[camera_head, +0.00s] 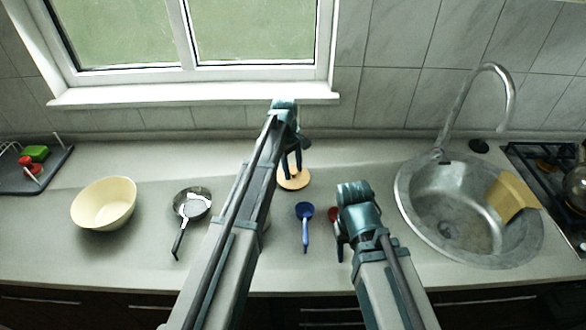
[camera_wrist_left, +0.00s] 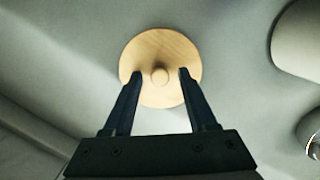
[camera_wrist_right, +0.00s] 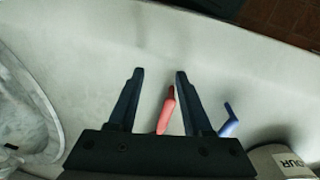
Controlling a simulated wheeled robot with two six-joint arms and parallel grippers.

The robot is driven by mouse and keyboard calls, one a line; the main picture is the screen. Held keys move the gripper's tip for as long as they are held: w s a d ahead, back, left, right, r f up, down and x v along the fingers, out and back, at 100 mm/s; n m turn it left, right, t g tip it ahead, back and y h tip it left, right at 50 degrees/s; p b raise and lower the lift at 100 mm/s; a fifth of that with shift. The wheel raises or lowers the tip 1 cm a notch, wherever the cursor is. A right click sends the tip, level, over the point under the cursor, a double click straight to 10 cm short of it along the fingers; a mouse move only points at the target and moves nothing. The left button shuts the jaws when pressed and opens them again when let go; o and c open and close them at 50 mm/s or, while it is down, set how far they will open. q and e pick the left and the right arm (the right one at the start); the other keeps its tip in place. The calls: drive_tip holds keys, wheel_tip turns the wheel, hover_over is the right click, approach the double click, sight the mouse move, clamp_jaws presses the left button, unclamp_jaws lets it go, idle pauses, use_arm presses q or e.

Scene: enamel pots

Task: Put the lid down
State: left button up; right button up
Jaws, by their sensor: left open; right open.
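The lid is a round pale wooden disc (camera_head: 295,181) with a small knob, lying flat on the counter near the back, under my left gripper. In the left wrist view the lid (camera_wrist_left: 160,105) shows its knob between my two fingers. My left gripper (camera_wrist_left: 160,73) is open, its fingers apart from the knob on both sides; whether they touch the lid's top I cannot tell. My right gripper (camera_wrist_right: 160,72) is open above the counter, with a red-handled utensil (camera_wrist_right: 166,112) showing between its fingers and nothing held.
A cream bowl (camera_head: 104,205) and a small dark pan (camera_head: 191,204) stand at left. A blue ladle (camera_head: 305,212) lies between my arms. A lettered canister (camera_wrist_right: 283,162) is partly visible in the right wrist view. The sink (camera_head: 462,235) is at right. Counter around the lid is clear.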

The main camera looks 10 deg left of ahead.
use_arm(q)
wheel_tip(320, 180, up, 12)
drive_tip(key=w+a+p, duration=0.1)
drive_tip(key=a+p, duration=0.1)
drive_tip(key=p, duration=1)
drive_tip(key=s+d+m+y, duration=0.1)
drive_tip(key=s+d+m, duration=0.2)
drive_tip(key=s, duration=0.6)
drive_tip(key=s+d+m+y, duration=0.1)
drive_tip(key=s+d+m, duration=0.3)
drive_tip(key=s+m, duration=0.3)
drive_tip(key=s+d+m, duration=0.3)
drive_tip(key=s+m, duration=0.2)
drive_tip(key=s, duration=0.7)
drive_tip(key=shift+s+d+t+y, duration=0.25)
drive_tip(key=shift+s+t+y, duration=0.1)
drive_tip(key=shift+t+y, duration=0.05)
drive_tip(key=shift+f, duration=0.1)
wheel_tip(320, 180, down, 3)
drive_tip(key=b, duration=0.3)
drive_tip(key=shift+f+b, duration=0.15)
drive_tip(key=shift+b, duration=0.15)
